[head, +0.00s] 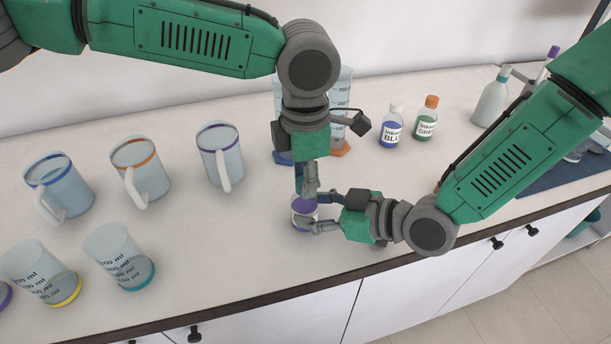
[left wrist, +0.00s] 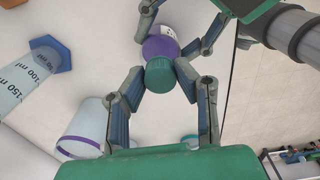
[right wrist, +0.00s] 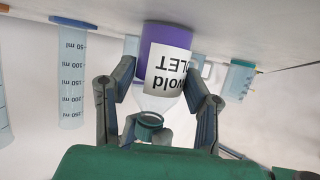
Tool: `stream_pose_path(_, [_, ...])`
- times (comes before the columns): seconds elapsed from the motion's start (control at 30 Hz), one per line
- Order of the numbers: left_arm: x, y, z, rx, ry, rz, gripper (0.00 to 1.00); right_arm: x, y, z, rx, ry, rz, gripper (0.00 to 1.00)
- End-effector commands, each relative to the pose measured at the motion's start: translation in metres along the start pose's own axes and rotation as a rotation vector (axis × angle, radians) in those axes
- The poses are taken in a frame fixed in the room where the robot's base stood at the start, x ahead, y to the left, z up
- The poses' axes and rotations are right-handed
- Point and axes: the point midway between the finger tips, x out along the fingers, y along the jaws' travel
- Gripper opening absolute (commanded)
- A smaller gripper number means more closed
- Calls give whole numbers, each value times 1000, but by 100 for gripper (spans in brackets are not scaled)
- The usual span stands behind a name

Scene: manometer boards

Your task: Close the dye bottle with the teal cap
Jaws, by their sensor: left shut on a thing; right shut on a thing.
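The dye bottle (head: 302,204), with violet dye and a white label, is between the fingers of my right gripper (head: 312,211). In the right wrist view the bottle (right wrist: 167,62) appears upside down, its clear shoulder narrowing toward the teal cap (right wrist: 149,121). My left gripper (head: 309,186) is above the bottle, pointing down, and is shut on the teal cap, which shows in the left wrist view (left wrist: 160,77) in line with the bottle (left wrist: 160,47). The cap is at the bottle's mouth; I cannot tell whether it is seated. The head view hides the cap.
Blue (head: 391,127) and green (head: 425,120) dye bottles stand behind on the right. Graduated cylinders (head: 340,110) stand behind my left gripper. Several jugs and beakers, including a purple-rimmed jug (head: 222,158), stand on the left. The counter's front edge (head: 260,300) is near; the counter left of the bottle is clear.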

Motion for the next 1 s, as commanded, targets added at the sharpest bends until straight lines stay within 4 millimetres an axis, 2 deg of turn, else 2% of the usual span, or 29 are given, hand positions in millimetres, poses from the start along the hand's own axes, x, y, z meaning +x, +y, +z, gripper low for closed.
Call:
stream_pose_path(0.03, [1,0,0,11,-3,-1,17,0,0,5,3,-10,0,0])
stream_pose_path(0.33, [-1,4,-1,16,-2,8,17,0,0,4,2,-9,0,0])
stream_pose_path(0.4, [-1,4,-1,15,-2,8,43,0,0,4,2,-8,1,0])
stream_pose_path(0.43, [-1,4,-1,15,-2,8,46,0,0,4,2,-8,1,0])
stream_pose_path(0.77, [-4,3,-1,15,-3,7,46,0,0,4,2,-8,1,0])
stream_pose_path(1.0, [-34,3,0,15,-4,6,46,0,0,4,2,-7,1,0])
